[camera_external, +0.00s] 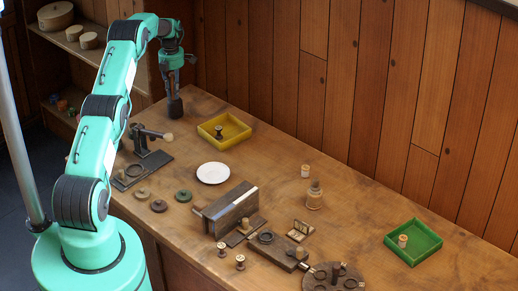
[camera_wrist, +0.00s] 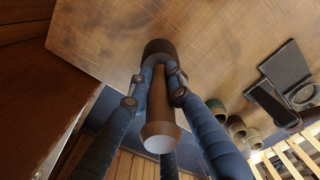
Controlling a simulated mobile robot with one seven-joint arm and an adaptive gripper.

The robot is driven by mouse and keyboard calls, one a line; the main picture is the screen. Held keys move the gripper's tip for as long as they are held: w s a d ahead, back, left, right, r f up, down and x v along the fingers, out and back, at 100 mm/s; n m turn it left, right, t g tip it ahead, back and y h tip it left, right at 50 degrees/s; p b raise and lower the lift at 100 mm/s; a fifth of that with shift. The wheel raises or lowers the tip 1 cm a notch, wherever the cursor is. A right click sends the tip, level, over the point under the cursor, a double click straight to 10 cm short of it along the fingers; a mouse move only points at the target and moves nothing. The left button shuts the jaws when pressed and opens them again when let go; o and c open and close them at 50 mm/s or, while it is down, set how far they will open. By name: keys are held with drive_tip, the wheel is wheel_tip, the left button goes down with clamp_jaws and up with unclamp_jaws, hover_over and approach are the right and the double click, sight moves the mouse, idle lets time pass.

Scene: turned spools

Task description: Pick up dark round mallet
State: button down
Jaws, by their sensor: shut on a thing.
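The dark round mallet (camera_external: 175,106) is in my gripper near the table's far left end. My gripper (camera_external: 172,88) points down and is shut on its handle. The mallet looks upright, head down. I cannot tell whether the head touches the table.
A dark stand with a pale-tipped arm (camera_external: 150,155) is close to the mallet. A yellow tray (camera_external: 240,139) holding a spool is to the right. A white plate (camera_external: 213,173), several discs, wooden blocks and a green tray (camera_external: 432,239) are farther along. A plank wall (camera_external: 290,70) rises behind.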

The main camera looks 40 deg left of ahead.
sight(174, 101)
wheel_tip(174, 101, up, 3)
drive_tip(key=shift+f, duration=0.2)
drive_tip(key=shift+s+d+r, duration=0.25)
drive_tip(key=shift+s, duration=0.1)
drive_tip(key=s+d+r+b, duration=0.1)
drive_tip(key=s+d, duration=0.7)
drive_tip(key=s, duration=0.4)
drive_tip(key=shift+s+d+r, duration=0.15)
drive_tip(key=shift+s+r, duration=0.05)
drive_tip(key=shift+s, duration=0.05)
idle(0.4)
